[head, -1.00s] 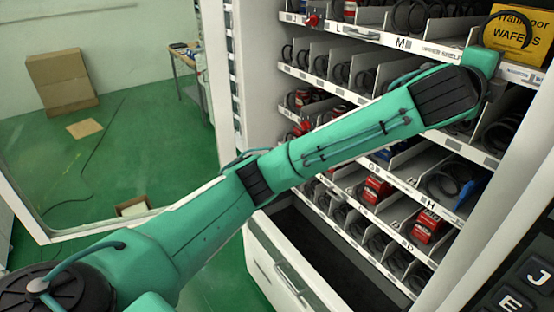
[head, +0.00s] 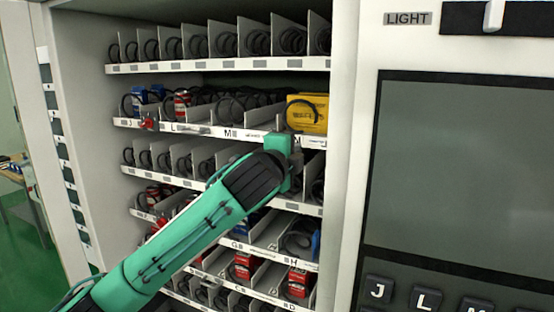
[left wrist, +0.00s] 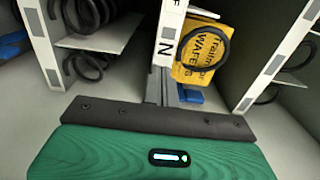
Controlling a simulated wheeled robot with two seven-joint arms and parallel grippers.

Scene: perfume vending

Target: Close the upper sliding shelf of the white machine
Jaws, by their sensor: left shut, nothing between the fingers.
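The white machine (head: 343,110) stands open in the head view, with several stacked shelves. The upper sliding shelf (head: 192,129) is the second from the top, with labels J, L and M on its front rail. A yellow wafers box (head: 307,113) sits at its right end, behind a black coil. My left gripper (head: 292,150) is at the right part of this rail, just below the box. In the left wrist view, the shut, empty gripper (left wrist: 163,92) points at the shelf front by the N label; contact is unclear. My right gripper is not in view.
Another coil shelf (head: 215,67) is above, and lower shelves (head: 260,255) hold red and blue goods. A control panel with a dark screen (head: 455,170) and letter keys (head: 377,291) is at the right. My left forearm crosses the lower shelves.

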